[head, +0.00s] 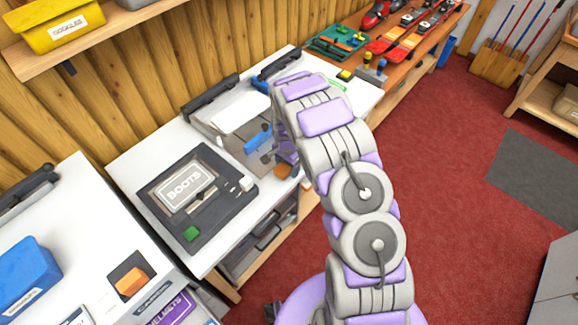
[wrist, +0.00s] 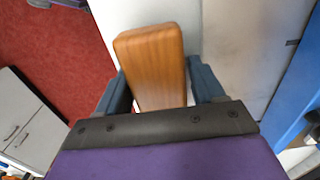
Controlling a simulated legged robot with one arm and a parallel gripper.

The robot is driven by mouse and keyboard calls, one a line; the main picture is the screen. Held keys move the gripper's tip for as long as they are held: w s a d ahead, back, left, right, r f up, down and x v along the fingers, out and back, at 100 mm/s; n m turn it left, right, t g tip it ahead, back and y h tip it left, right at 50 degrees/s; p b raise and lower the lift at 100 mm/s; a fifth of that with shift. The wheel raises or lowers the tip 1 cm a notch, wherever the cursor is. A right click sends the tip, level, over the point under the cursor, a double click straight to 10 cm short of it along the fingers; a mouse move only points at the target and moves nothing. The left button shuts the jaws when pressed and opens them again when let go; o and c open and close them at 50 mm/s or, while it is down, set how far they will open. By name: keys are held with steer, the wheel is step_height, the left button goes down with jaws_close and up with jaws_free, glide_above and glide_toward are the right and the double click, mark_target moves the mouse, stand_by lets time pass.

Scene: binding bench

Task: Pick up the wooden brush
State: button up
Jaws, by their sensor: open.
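The wooden brush is a smooth orange-brown block (wrist: 153,52) in the middle of the wrist view. It lies between the two blue-grey fingers of my gripper (wrist: 160,82), which are open on either side of it. The near end of the brush is hidden behind the dark gripper edge, and no bristles show. In the head view a small brown piece of the brush (head: 283,171) shows at the bench edge, below my gripper (head: 278,155), which my arm partly hides.
The white bench (head: 120,165) carries a dark BOOTS scale (head: 195,195) and a grey device with a blue part (head: 258,138). A blue bin (head: 25,275) stands lower left. Skis (head: 405,35) lie on the far wooden bench. Red floor (head: 450,150) is open at right.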

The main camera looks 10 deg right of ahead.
steer(key=shift+c, duration=0.4)
steer(key=c, duration=0.8)
steer(key=shift+r, duration=0.9)
step_height(320, 180, up, 2)
steer(key=shift+s+r+p, duration=0.1)
steer(key=shift+s+p, duration=0.05)
steer(key=shift+p, duration=0.35)
steer(key=s, duration=0.5)
steer(key=s+p, duration=0.1)
steer(key=s, duration=0.4)
steer(key=s+r, duration=0.1)
steer(key=s, duration=0.4)
steer(key=shift+s+p, duration=0.3)
steer(key=shift+s, duration=0.05)
